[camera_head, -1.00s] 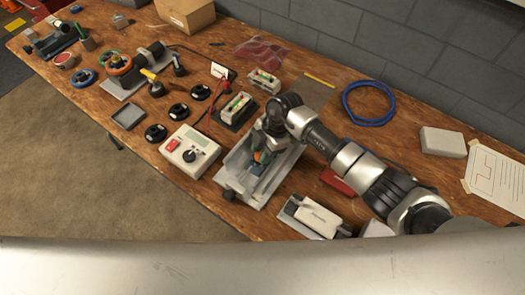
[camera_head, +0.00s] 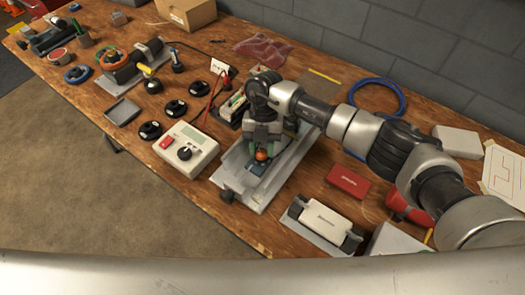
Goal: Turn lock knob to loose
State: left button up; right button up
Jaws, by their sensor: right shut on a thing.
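A grey metal slide fixture (camera_head: 284,172) lies on the wooden bench, with a dark block on it. A small orange knob (camera_head: 262,154) stands on that block; I take it to be the lock knob. My right gripper (camera_head: 263,146) comes down over the fixture from the right. Its greenish fingers are shut on the orange knob, whose near side shows below them. The far side of the knob is hidden by the gripper. A black knob (camera_head: 227,196) sits at the fixture's front end, clear of the gripper. My left gripper is not in view.
A meter box (camera_head: 188,149) stands just left of the fixture. A white device in a cradle (camera_head: 325,220) and a red box (camera_head: 348,182) lie to its right. Several black round parts lie further left. A blue cable coil (camera_head: 378,96) lies behind my right arm.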

jog(key=shift+a+n+h+b, duration=0.1)
jog(key=shift+n+h+b, duration=0.4)
jog(key=shift+n+b, duration=0.8)
jog(key=shift+n, duration=0.3)
jog(key=o, duration=0.9)
jog(key=b+v, duration=0.1)
jog(key=v, duration=0.9)
jog(key=shift+w+a+r, duration=0.1)
jog(key=shift+r, duration=0.3)
